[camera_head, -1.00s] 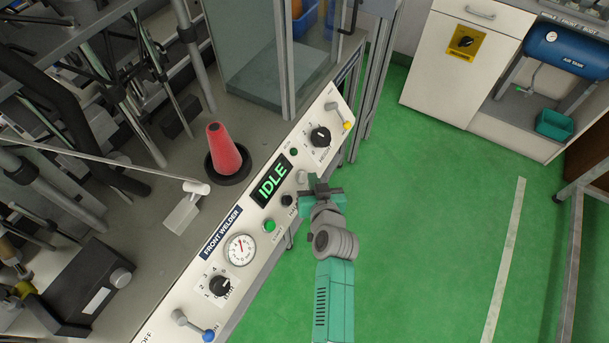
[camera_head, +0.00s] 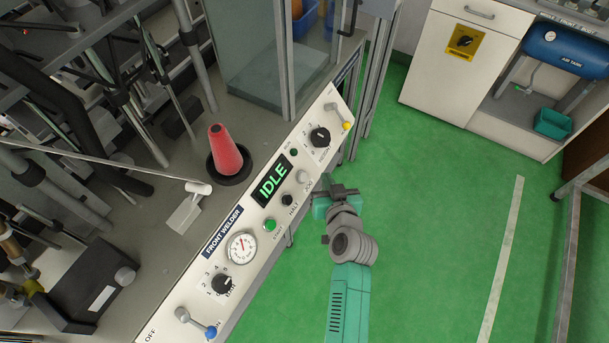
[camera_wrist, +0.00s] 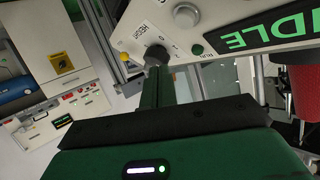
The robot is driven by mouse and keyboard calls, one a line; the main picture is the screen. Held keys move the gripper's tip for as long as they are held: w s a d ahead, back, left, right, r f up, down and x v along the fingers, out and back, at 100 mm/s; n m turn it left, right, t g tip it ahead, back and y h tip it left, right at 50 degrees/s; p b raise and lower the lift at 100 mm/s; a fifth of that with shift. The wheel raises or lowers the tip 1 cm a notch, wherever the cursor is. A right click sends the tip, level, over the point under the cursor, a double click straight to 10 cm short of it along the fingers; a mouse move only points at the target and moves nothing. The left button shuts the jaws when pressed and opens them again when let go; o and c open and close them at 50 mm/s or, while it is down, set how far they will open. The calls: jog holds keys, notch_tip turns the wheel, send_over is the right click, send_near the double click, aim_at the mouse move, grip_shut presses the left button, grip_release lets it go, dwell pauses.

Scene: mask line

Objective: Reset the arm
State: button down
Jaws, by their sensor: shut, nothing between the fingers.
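My arm (camera_head: 348,300) reaches up from the bottom of the head view, over the green floor. My gripper (camera_head: 338,190) is at its end, just right of the front welder's control panel (camera_head: 232,290) and apart from it as far as I can tell. The gripper is shut and empty; its fingertips are small and hard to make out. In the wrist view the gripper body (camera_wrist: 150,140) fills the lower part, with the panel's knob (camera_wrist: 157,55) beyond it. The panel display (camera_head: 271,181) reads IDLE.
A red cone (camera_head: 225,149) stands on the welder's bench behind the panel. Levers with a yellow end (camera_head: 347,126) and a blue end (camera_head: 211,332) stick out from the panel. A white cabinet (camera_head: 450,90) and a blue air tank (camera_head: 566,50) stand at upper right. The green floor between is clear.

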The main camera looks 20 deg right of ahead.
dwell(0.4)
jog(key=w+a+r+n+t, duration=0.15)
jog(key=a+r, duration=0.25)
jog(key=r, duration=1)
jog(key=w+a+r+n+t, duration=0.1)
jog(key=a+r+t, duration=0.25)
jog(key=r, duration=1.15)
jog(key=s+a+r+t+p, duration=0.15)
jog(key=s+a+r, duration=0.35)
jog(key=r, duration=0.5)
jog(key=s+a+r+t+y+p, duration=0.1)
jog(key=s+a+r+t, duration=0.15)
jog(key=s+r, duration=0.7)
jog(key=s+a+r+t+p, duration=0.1)
jog(key=s+a+r+t, duration=0.3)
jog(key=r, duration=0.8)
notch_tip(320, 180, up, 32)
jog(key=g+p, duration=0.2)
jog(key=p, duration=3)
jog(key=shift+d+r+y+p, duration=0.25)
jog(key=shift+d+y+p, duration=0.05)
jog(key=shift+p, duration=0.05)
jog(key=shift+w, duration=0.1)
